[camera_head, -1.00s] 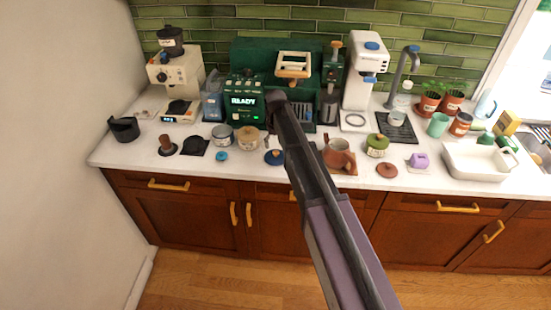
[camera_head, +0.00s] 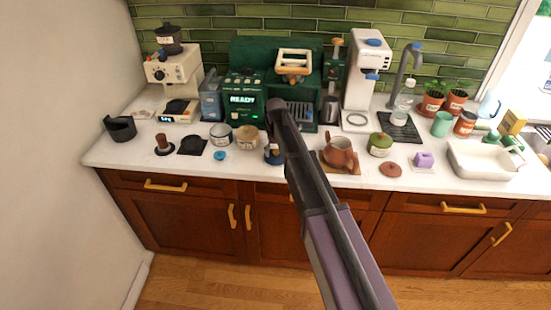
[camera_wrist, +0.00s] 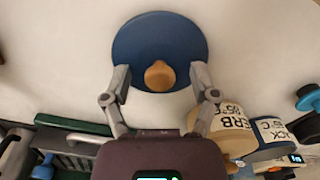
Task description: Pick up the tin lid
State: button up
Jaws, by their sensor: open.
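The tin lid (camera_wrist: 138,36) is a round dark blue disc with a pale wooden knob (camera_wrist: 160,76). It lies flat on the white counter. My gripper (camera_wrist: 161,82) is open above it in the wrist view, with one grey fingertip on each side of the knob and both over the near part of the disc. The fingers are apart from the knob; I cannot tell their height above the disc. In the head view my forearm hides most of the gripper, and the lid is largely covered at the counter's front.
A tin marked HERB (camera_wrist: 222,140) and another tin (camera_wrist: 270,128) stand close to my right finger in the wrist view. A brown teapot (camera_head: 338,152) stands right of my arm. A small blue item (camera_head: 220,156) lies to the left. Counter beyond the lid is bare.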

aim_at(276, 151)
dwell(0.3)
jog(key=c, duration=1)
jog(key=shift+c, duration=0.2)
jog(key=shift+r, duration=0.15)
notch_tip(276, 151, up, 4)
jog(key=p, duration=0.3)
jog(key=shift+f+p, duration=0.25)
jog(key=shift+p, duration=0.1)
jog(key=s+d, duration=0.3)
jog(key=s, duration=0.4)
jog(key=s+d+r+p, duration=0.1)
jog(key=s+d, duration=0.2)
jog(key=s, duration=0.4)
jog(key=shift+s+d+r, duration=0.15)
jog(key=shift+s+d, duration=0.05)
jog(key=shift+s, duration=0.2)
